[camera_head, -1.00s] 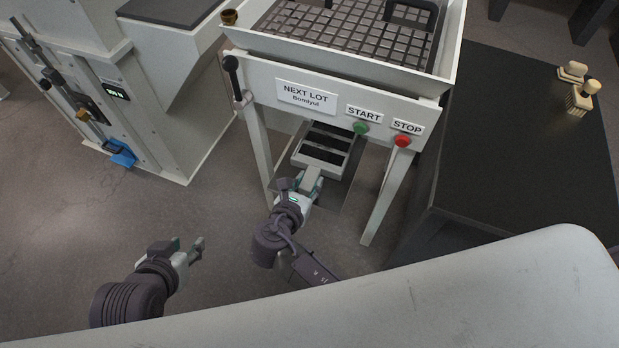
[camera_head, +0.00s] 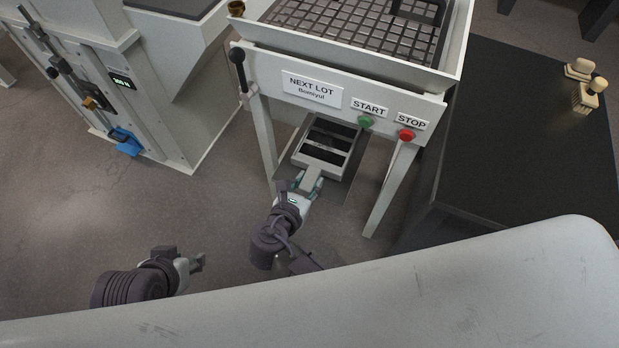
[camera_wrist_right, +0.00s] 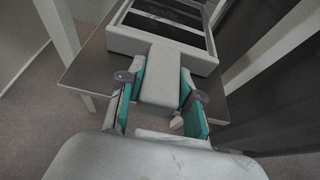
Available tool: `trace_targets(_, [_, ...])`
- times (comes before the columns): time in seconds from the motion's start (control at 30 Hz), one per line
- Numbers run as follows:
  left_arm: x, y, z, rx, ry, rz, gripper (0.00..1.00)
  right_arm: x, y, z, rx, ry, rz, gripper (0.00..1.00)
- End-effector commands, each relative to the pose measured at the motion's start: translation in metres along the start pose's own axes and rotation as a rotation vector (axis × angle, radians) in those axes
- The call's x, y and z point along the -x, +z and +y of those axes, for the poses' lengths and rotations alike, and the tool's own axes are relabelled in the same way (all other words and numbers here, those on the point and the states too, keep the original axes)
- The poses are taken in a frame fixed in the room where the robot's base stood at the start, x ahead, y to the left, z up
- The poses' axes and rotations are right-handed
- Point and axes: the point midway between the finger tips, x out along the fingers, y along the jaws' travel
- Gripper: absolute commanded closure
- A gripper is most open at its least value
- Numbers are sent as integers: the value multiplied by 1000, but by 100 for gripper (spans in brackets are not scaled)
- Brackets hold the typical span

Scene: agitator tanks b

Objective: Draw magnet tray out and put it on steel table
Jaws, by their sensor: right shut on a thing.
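The magnet tray (camera_head: 299,157) is a light grey frame with dark slots, partly out from under the white machine. Its far end is hidden beneath the machine's front panel. My right gripper (camera_head: 309,187) is shut on the tray's flat front handle (camera_wrist_right: 161,76), with a teal-padded finger on each side in the right wrist view (camera_wrist_right: 158,99). A grey shelf (camera_wrist_right: 87,75) lies below the tray; I cannot tell if they touch. My left gripper (camera_head: 196,263) is low at the left, away from the tray, its finger opening unclear. A dark table (camera_head: 526,130), possibly the steel table, stands at the right.
The machine's legs (camera_head: 391,190) stand on both sides of the tray. Green (camera_head: 366,121) and red (camera_head: 406,135) buttons are above it. Brushes (camera_head: 585,97) lie on the dark table's far right; most of its top is clear. A grey cabinet (camera_head: 150,90) stands left.

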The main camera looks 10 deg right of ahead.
Motion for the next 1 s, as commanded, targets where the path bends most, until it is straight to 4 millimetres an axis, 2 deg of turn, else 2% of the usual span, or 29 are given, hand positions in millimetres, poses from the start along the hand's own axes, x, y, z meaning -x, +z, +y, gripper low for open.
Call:
trace_targets(0.2, [1, 11, 0, 0, 0, -43, 60, 3, -3, 0, 1, 0, 3, 100])
trace_targets(0.4, [1, 11, 0, 0, 0, -42, 60, 3, -3, 0, 1, 0, 3, 100])
trace_targets(0.43, [1, 10, 0, 0, 0, -42, 60, 3, -3, 0, 1, 0, 3, 60])
trace_targets(0.57, [1, 9, 0, 0, 0, -38, 60, 3, -2, 0, 1, 0, 3, 39])
trace_targets(0.6, [1, 9, 0, 0, 0, -37, 60, 3, -2, 0, 1, 0, 3, 36])
trace_targets(0.87, [1, 4, 0, -2, 1, -25, 60, 3, -3, 0, 1, -1, 3, 36])
trace_targets(1.0, [1, 5, 1, -2, 2, -28, 60, 11, -3, 0, 1, 0, 4, 36])
